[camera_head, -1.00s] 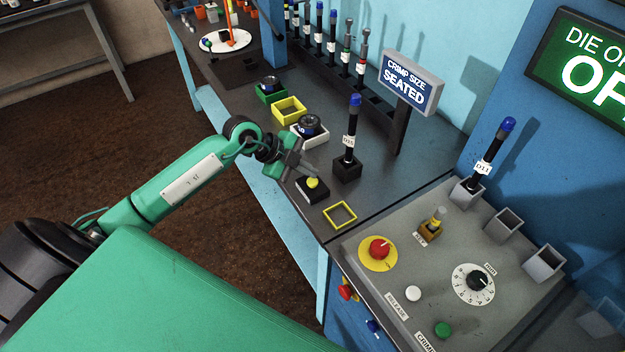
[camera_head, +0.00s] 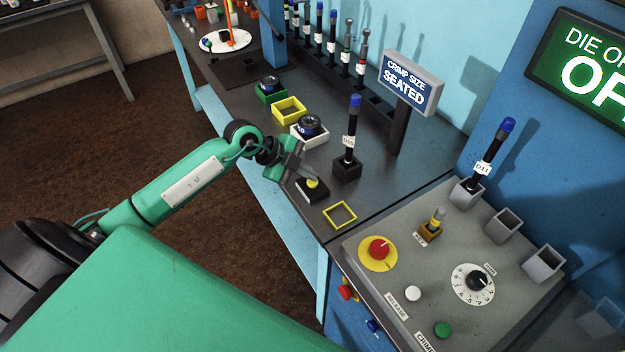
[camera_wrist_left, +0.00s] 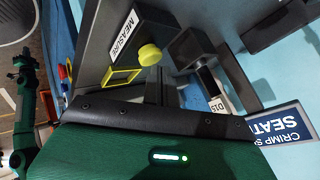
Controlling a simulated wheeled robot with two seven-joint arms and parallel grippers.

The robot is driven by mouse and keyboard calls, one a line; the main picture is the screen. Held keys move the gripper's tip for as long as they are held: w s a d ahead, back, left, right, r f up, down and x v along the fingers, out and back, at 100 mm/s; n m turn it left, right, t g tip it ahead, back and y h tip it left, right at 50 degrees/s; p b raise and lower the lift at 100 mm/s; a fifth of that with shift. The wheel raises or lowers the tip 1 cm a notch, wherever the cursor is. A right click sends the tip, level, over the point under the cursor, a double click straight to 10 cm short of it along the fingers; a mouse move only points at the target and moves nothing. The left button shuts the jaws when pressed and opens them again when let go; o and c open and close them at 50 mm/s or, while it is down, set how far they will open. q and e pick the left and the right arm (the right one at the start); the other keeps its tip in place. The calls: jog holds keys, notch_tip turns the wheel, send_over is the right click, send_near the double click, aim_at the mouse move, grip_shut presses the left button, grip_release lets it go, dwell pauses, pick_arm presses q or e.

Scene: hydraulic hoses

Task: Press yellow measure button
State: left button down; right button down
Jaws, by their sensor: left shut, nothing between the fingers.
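The yellow measure button (camera_head: 313,183) sits on top of a small black box (camera_head: 312,194) on the grey bench. My left gripper (camera_head: 310,178) is shut and empty, with its fingertips right at the button in the head view. In the left wrist view the yellow button (camera_wrist_left: 149,55) and the label MEASURE (camera_wrist_left: 124,35) on its box show just past the fingers (camera_wrist_left: 155,85). I cannot tell whether the fingertips touch the button. My right gripper is not in view.
A black hose piece with a blue cap (camera_head: 351,135) stands in a black holder behind the button. A yellow square frame (camera_head: 340,214) lies in front, and a white tray (camera_head: 310,138) stands behind. The sign (camera_head: 409,84) reads CRIMP SIZE SEATED. A control panel (camera_head: 400,262) is at right.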

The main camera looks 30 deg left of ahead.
aim_at(308, 181)
pick_arm(q)
jog(key=shift+f, duration=0.5)
dwell(0.5)
jog(key=shift+r, duration=0.1)
jog(key=shift+r+p, duration=0.8)
jog(key=shift+p, duration=0.15)
jog(key=shift+r, duration=0.1)
notch_tip(308, 181, up, 5)
jog(key=p, duration=0.5)
dwell(0.6)
